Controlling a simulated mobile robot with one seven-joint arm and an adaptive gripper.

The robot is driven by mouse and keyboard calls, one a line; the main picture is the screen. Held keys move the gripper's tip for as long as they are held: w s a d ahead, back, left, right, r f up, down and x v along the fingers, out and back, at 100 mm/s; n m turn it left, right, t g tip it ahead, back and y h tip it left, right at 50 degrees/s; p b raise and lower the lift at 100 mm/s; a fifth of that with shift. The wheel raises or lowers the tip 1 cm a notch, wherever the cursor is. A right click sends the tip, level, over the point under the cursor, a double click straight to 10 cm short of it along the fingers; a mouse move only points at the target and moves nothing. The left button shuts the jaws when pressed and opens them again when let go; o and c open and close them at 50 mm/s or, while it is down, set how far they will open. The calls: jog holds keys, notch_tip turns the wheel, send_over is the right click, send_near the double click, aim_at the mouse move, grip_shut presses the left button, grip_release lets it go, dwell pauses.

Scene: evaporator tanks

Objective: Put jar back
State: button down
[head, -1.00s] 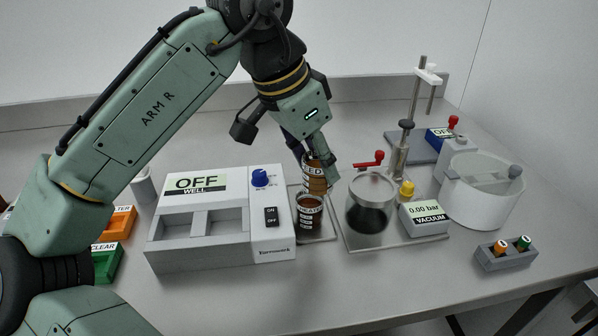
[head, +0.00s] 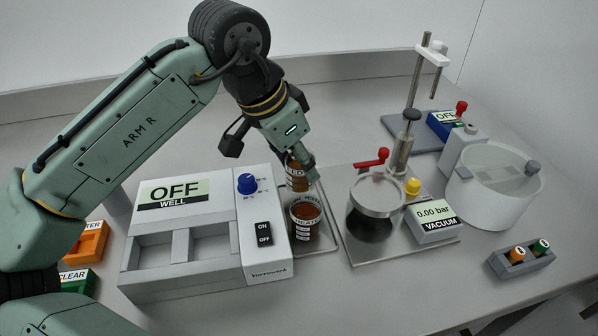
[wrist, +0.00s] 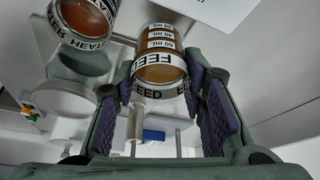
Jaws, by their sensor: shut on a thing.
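My gripper (head: 299,170) is shut on a brown jar labelled FEED (head: 296,180), its fingers on both sides. In the wrist view the FEED jar (wrist: 160,68) sits between the purple finger pads, with its mL marks showing. A second brown jar, labelled HEATER (head: 305,222), stands on a small metal plate (head: 328,240) in front of the held jar and hides its lower part. I cannot tell whether the FEED jar touches the plate. The HEATER jar also shows at the wrist view's upper left (wrist: 88,22).
A white WELL unit (head: 185,265), reading OFF, stands close on the left with two empty recesses. A glass vessel (head: 375,208) with a red valve and a VACUUM display (head: 436,225) stand close on the right. A white tub (head: 490,205) is farther right.

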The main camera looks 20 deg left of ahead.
aim_at(299, 175)
jog(key=shift+f, duration=1.6)
jog(key=shift+f, duration=0.15)
jog(key=c, duration=1)
grip_release()
jog(key=b+v, duration=0.1)
jog(key=v, duration=1.1)
